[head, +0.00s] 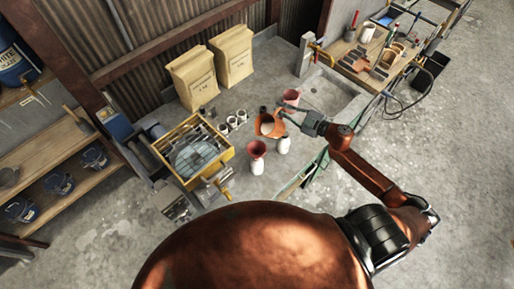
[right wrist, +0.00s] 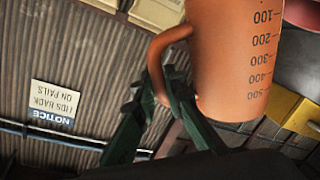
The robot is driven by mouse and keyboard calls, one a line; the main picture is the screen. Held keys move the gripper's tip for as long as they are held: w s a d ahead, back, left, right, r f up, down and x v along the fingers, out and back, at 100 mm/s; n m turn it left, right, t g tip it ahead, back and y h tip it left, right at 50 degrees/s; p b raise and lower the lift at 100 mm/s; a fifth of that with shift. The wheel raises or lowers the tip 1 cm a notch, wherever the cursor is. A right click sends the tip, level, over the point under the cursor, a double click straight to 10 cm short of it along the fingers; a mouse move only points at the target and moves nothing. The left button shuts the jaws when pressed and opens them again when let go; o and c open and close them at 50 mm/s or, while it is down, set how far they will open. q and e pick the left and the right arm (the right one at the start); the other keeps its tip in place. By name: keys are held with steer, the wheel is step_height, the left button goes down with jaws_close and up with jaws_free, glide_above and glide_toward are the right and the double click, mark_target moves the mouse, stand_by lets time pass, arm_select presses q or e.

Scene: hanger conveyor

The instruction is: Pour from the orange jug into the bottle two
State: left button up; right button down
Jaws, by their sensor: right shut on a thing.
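The orange jug (head: 268,126) is above the grey bench, and its side with a dark measuring scale fills the upper right of the right wrist view (right wrist: 225,60). My right gripper (head: 287,115) is shut on the jug's handle (right wrist: 160,62); its dark green fingers (right wrist: 160,95) are around the handle. A white bottle (head: 257,167) with a red funnel (head: 257,148) in its top stands just below the jug in the head view. Another white bottle (head: 284,145) stands to its right. No label shows which is bottle two. The jug's contents cannot be made out. My left gripper is not in view.
A red container or funnel (head: 291,97) stands behind the jug. Small white cups (head: 232,121) and a yellow-framed machine (head: 193,150) are to the left. Two tan sacks (head: 232,56) stand at the back. A basin (head: 328,95) lies at the right.

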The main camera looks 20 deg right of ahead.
mark_target(273, 115)
steer(key=shift+s+a+r+n+p, duration=0.15)
steer(key=shift+a+r+n+p, duration=0.35)
steer(key=shift+n+p, duration=0.55)
stand_by(1.1)
steer(key=shift+s+a+r+n+h+p, duration=0.1)
steer(key=shift+a+r+n+h+p, duration=0.15)
steer(key=shift+n+p, duration=0.35)
stand_by(0.7)
steer(key=shift+s+a+f+n+h, duration=0.15)
steer(key=shift+a+n+h, duration=0.15)
steer(key=shift+a+n, duration=0.2)
steer(key=shift+s+a+r+n+h, duration=0.15)
steer(key=shift+a+n+h, duration=0.1)
steer(key=shift+a+n, duration=0.15)
stand_by(1.6)
steer(key=shift+s+a+f+n, duration=0.15)
steer(key=shift+a+f+n, duration=0.05)
steer(key=shift+a+n, duration=0.2)
steer(key=shift+s+a+f+n, duration=0.15)
steer(key=shift+a+n, duration=0.1)
steer(key=shift+a, duration=0.15)
stand_by(1.2)
